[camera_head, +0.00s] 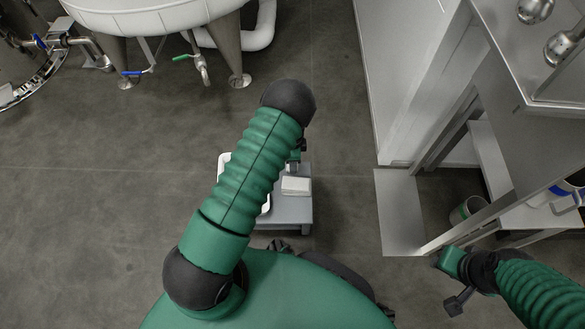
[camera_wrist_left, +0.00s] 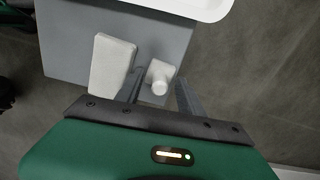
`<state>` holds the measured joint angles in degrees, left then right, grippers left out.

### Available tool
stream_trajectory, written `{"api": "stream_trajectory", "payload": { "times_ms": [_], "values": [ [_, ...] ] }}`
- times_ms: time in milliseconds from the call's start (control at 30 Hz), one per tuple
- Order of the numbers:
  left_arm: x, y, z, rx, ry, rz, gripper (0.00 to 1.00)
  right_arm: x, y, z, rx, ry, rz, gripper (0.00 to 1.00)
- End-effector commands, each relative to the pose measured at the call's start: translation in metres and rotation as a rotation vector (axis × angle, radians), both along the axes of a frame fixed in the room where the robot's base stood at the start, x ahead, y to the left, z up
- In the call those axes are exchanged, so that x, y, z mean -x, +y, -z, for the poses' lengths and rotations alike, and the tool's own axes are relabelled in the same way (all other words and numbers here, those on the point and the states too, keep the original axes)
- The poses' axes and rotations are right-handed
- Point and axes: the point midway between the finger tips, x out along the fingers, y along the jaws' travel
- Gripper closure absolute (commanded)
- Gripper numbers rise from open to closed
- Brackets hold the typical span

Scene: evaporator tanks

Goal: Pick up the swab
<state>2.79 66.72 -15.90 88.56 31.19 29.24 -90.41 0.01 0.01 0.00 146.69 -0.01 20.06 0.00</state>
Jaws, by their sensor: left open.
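A small white piece with a rounded knob (camera_wrist_left: 160,77), which looks like the swab, is on a small grey table (camera_wrist_left: 70,50) in the left wrist view. My left gripper (camera_wrist_left: 162,92) is open, with its dark fingers pointing at the table on either side of the knob. I cannot tell whether they touch it. In the head view my left arm hides the swab and most of this gripper. My right gripper (camera_head: 456,285) is at the lower right of the head view, far from the table; its jaws are unclear.
A white block (camera_wrist_left: 112,65) lies left of the swab on the table, close to one finger. A white tray (camera_head: 224,160) is partly hidden behind my left arm. A steel bench (camera_head: 530,140) stands at the right, with a bucket (camera_head: 466,210) under it. A tank (camera_head: 150,18) stands behind.

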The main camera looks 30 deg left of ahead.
Motion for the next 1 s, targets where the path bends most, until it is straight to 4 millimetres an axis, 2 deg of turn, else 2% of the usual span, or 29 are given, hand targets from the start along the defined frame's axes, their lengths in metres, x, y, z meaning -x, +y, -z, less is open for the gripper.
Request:
{"api": "stream_trajectory", "payload": {
  "times_ms": [67, 400, 800, 1000],
  "values": [
    [0.000, 0.000, -0.001, 0.000, 0.000, 0.000, 0.55, 0.000, 0.000, -0.001, 0.000, -0.001, 0.000, 0.64],
    [0.000, 0.000, -0.001, 0.000, 0.000, -0.001, 0.99, 0.000, 0.000, -0.001, 0.000, -0.001, 0.000, 0.64],
    [0.000, 0.000, -0.003, 0.000, 0.000, -0.001, 1.00, 0.000, 0.000, -0.002, 0.000, 0.000, 0.000, 0.64],
    [0.000, 0.000, -0.021, 0.000, -0.001, -0.002, 1.00, 0.000, 0.000, -0.019, 0.000, 0.000, 0.000, 0.64]
  ]
}}
